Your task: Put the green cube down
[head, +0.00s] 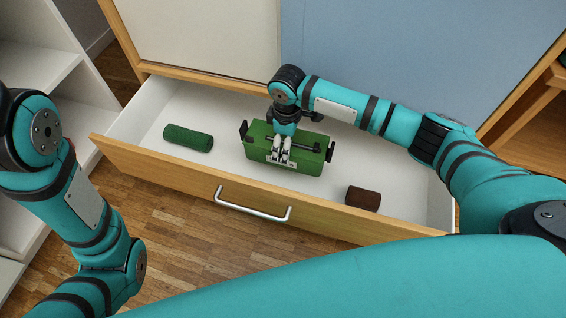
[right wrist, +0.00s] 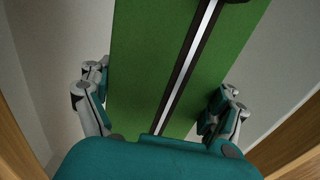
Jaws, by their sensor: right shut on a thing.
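The green thing in my grasp is not a plain cube but a long green block (head: 258,150) with black fittings at both ends and a dark bar along its top. It is inside the open drawer (head: 160,167). My right gripper (head: 280,152) is over its middle and shut on it. In the right wrist view the green block (right wrist: 140,60) fills the space between the two fingers of the right gripper (right wrist: 160,112). I cannot tell whether its underside touches the drawer floor. My left gripper is out of view; only my left arm shows.
A dark green cylinder (head: 188,138) lies in the drawer to the left of the block. A brown cylinder (head: 363,198) lies to the right, near the front wall. Bare white floor shows between them and the block. A metal handle (head: 252,211) is on the drawer front.

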